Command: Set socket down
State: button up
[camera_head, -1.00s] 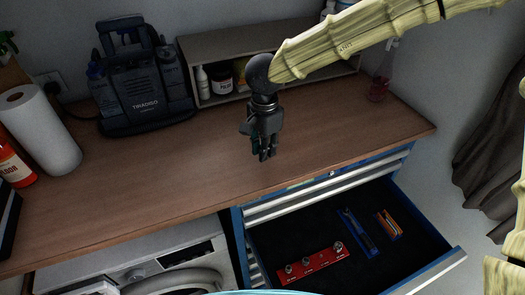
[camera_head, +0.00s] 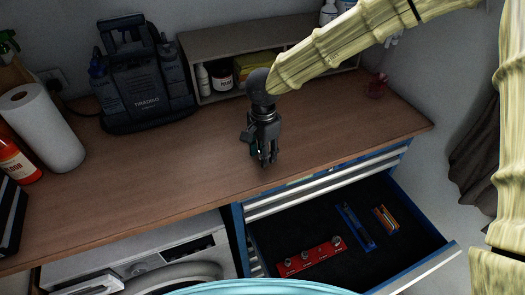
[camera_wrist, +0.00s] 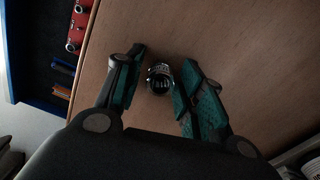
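The socket (camera_wrist: 160,79) is a small shiny metal cylinder. In the wrist view it stands end-on over the brown worktop, between my two fingers. My gripper (camera_wrist: 161,72) has its green-padded fingers apart on either side of the socket. A narrow gap shows on the left, and the right finger is very close to or touching it. In the head view my gripper (camera_head: 266,161) points down at the worktop (camera_head: 170,165), near its front edge. The socket is too small and covered to make out there. I cannot tell exactly whether it rests on the wood.
An open blue drawer (camera_head: 432,226) lies front right, holding a red socket rail (camera_head: 311,259), a blue holder (camera_head: 357,228) and an orange-blue item (camera_head: 386,220). A black case (camera_head: 142,85), paper towel roll (camera_head: 42,130) and shelf (camera_head: 196,48) stand behind and left.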

dwell(0.3)
notch_tip(320, 180, up, 12)
jog(key=b, duration=0.3)
jog(key=shift+r, duration=0.15)
jog(key=shift+d, duration=0.15)
